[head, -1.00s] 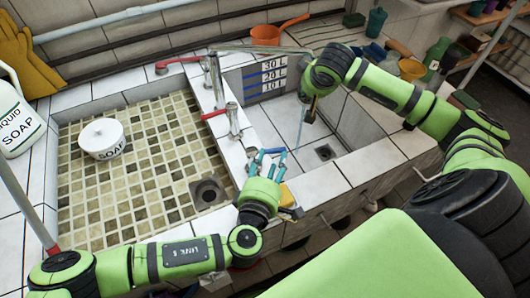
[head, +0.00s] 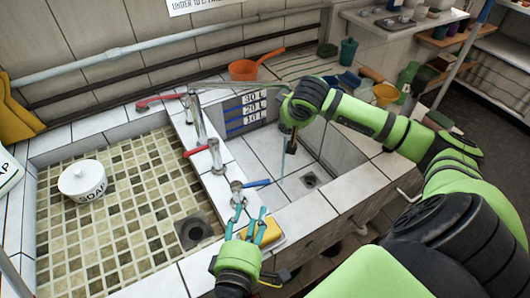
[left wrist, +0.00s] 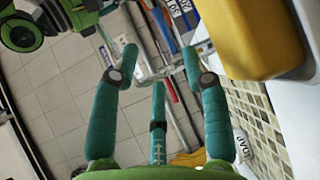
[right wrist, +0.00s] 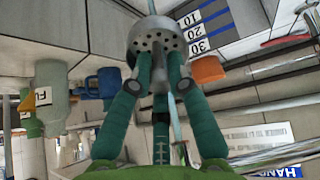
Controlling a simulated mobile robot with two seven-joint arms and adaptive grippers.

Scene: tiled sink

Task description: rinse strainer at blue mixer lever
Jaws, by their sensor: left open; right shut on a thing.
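The blue mixer lever (head: 257,183) sits on a short metal tap post on the ledge between the two basins and points right. My left gripper (head: 247,222) is open and empty, just in front of the lever and apart from it; its spread fingers also show in the left wrist view (left wrist: 160,75). My right gripper (head: 291,128) is over the right basin under the spout (head: 240,86). In the right wrist view it is shut on the strainer (right wrist: 156,38), a grey perforated metal piece. In the head view the strainer is mostly hidden by the gripper. A thin water stream (head: 284,158) shows beside it.
A yellow sponge (head: 266,233) lies beside my left gripper. A soap bowl (head: 82,181) stands in the tiled left basin (head: 130,230). An orange dipper (head: 243,70) is behind the right basin, bottles and cups at right.

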